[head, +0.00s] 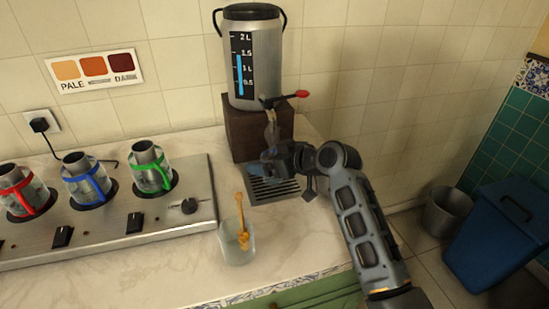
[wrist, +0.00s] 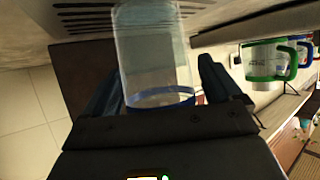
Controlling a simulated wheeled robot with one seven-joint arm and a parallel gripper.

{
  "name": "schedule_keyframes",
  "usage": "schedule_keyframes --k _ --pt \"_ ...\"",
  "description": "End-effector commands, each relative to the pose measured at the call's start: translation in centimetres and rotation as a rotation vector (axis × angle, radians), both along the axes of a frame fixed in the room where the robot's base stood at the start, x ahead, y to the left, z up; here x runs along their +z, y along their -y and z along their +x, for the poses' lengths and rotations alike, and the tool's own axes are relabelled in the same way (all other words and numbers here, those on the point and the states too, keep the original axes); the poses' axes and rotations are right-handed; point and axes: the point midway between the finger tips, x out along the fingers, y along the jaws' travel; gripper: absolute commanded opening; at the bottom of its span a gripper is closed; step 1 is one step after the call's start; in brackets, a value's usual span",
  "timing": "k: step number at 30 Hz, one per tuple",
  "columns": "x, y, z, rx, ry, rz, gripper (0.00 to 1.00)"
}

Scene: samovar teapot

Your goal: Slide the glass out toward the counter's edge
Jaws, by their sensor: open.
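A clear glass (wrist: 153,50) with a blue band near its end shows in the wrist view, between the two fingers of my open gripper (wrist: 161,78). A finger stands on each side of it, with a visible gap on the right; contact on the left is hard to tell. The slotted drip tray (wrist: 85,14) lies just beyond it. In the head view my gripper (head: 274,156) is over the drip tray (head: 270,192), below the urn's red-handled tap (head: 285,98). There the gripper and wrist mostly hide this glass.
Another glass (head: 236,251) holding a wooden spoon (head: 241,221) stands near the counter's front edge, left of my arm. A steel warmer (head: 185,232) with red, blue and green-handled mugs is on the left. The metal urn (head: 254,70) stands on a dark block (head: 243,131). Counter right of the spoon glass is clear.

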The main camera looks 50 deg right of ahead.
Motion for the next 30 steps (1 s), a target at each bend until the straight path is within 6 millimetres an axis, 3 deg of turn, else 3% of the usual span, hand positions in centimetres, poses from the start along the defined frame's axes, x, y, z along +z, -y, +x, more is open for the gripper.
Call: schedule_keyframes --k 8,25,30 --pt "-0.03 0.0 0.06 0.0 0.0 0.0 0.9" --pt "-0.03 0.0 0.03 -0.001 0.0 0.0 0.36" --pt "-0.03 -0.02 0.09 -0.001 0.0 0.0 0.34"
